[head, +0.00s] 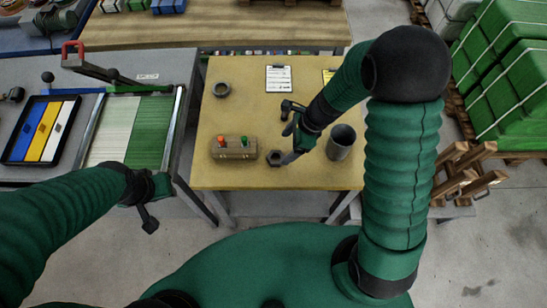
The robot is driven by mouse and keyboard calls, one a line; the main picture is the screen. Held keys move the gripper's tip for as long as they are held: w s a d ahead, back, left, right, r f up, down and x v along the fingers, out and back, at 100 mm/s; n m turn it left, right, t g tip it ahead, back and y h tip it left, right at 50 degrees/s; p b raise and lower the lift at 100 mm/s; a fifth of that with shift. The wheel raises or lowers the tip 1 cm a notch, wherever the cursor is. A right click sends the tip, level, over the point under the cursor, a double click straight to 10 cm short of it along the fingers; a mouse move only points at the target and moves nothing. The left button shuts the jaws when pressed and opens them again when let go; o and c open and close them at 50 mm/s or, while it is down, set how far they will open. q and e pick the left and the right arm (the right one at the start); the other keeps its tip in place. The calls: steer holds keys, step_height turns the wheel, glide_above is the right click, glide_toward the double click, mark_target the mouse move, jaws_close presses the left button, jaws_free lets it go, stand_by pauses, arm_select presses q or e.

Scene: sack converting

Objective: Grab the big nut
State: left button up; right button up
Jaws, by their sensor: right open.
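The big nut (274,158), a dark hexagonal ring, lies on the yellow tabletop (235,178) near its front edge, between the button box and the metal cup. My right gripper (288,132) is open above the table, with its nearer finger just right of the nut. I cannot tell whether that finger touches the nut. Nothing shows between its fingers. My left gripper (148,208) hangs by the front edge of the grey bench, away from the nut; its jaws are too unclear to read.
A button box (234,148) with red and green buttons stands left of the nut. A grey cup (341,143) stands to the right. The tabletop's middle left is clear.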

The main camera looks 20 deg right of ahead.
glide_above(276, 156)
steer(key=d, duration=0.2)
step_height(276, 156, down, 5)
steer(key=shift+s+a+f+b, duration=0.1)
steer(key=shift+s+f+b, duration=0.05)
steer(key=shift+b, duration=0.15)
steer(key=f, duration=0.1)
steer(key=a+f, duration=0.1)
steer(key=f, duration=0.1)
steer(key=shift+s+f+b, duration=0.2)
steer(key=shift+f+b, duration=0.1)
steer(key=shift+b, duration=0.05)
steer(key=shift+a+f, duration=0.2)
steer(key=shift+f, duration=0.1)
steer(key=shift+w+f, duration=0.15)
steer(key=shift+w, duration=0.1)
steer(key=shift+s, duration=0.1)
steer(key=c, duration=0.8)
arm_select(q)
steer(key=shift+w+d+f, duration=0.1)
steer(key=shift+w+f, duration=0.2)
steer(key=shift+f, duration=0.25)
steer(key=shift+w+d+f, duration=0.1)
steer(key=shift+w+f, duration=0.2)
steer(key=shift+f, duration=0.2)
arm_select(e)
jaws_close()
